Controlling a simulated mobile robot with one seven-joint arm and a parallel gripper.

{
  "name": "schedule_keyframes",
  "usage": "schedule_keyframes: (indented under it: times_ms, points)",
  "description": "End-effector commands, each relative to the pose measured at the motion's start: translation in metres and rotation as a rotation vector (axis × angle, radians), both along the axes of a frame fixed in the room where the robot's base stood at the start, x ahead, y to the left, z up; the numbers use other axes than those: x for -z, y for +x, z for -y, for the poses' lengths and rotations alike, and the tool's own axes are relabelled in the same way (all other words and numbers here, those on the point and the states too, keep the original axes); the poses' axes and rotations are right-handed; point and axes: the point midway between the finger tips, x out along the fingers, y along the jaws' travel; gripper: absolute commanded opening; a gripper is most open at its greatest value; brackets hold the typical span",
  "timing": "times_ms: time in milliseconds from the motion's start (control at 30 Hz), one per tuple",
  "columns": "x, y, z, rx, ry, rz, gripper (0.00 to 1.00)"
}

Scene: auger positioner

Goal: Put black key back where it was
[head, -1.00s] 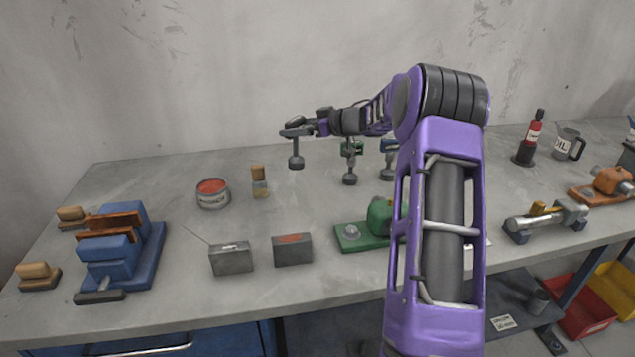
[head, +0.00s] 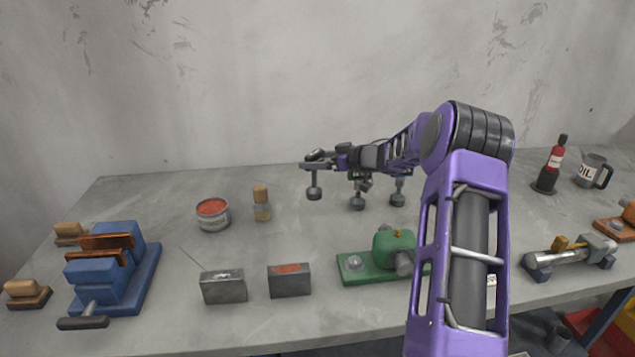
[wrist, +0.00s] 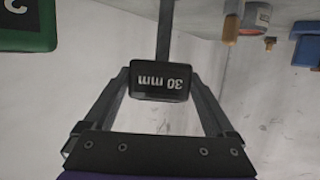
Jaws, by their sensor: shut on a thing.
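The black key is a dark block marked "30 mm" on a shaft. In the wrist view the black key (wrist: 160,80) sits between my two fingers, with its shaft running up out of the picture. In the head view my gripper (head: 318,163) is shut on it, and the key (head: 314,188) hangs down with its knob above the rear of the bench. A similar tool with a green head (wrist: 25,25) is at the upper left of the wrist view. Two like tools, one middle (head: 357,198) and one right (head: 398,195), show beyond my arm, partly hidden.
A red bottle (head: 553,165) and an oil jug (head: 588,172) stand at the right.

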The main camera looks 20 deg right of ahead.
Motion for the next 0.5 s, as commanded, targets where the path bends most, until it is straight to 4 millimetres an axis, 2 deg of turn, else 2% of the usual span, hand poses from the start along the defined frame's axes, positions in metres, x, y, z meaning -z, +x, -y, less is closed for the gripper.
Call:
schedule_keyframes:
  times_ms: [167, 400, 500]
  points:
    - [0.011, 0.001, 0.000, 0.000, 0.002, 0.003, 0.00]
    - [0.042, 0.000, 0.000, 0.001, 0.004, 0.002, 0.00]
    - [0.043, 0.001, 0.000, 0.000, 0.001, 0.004, 0.00]
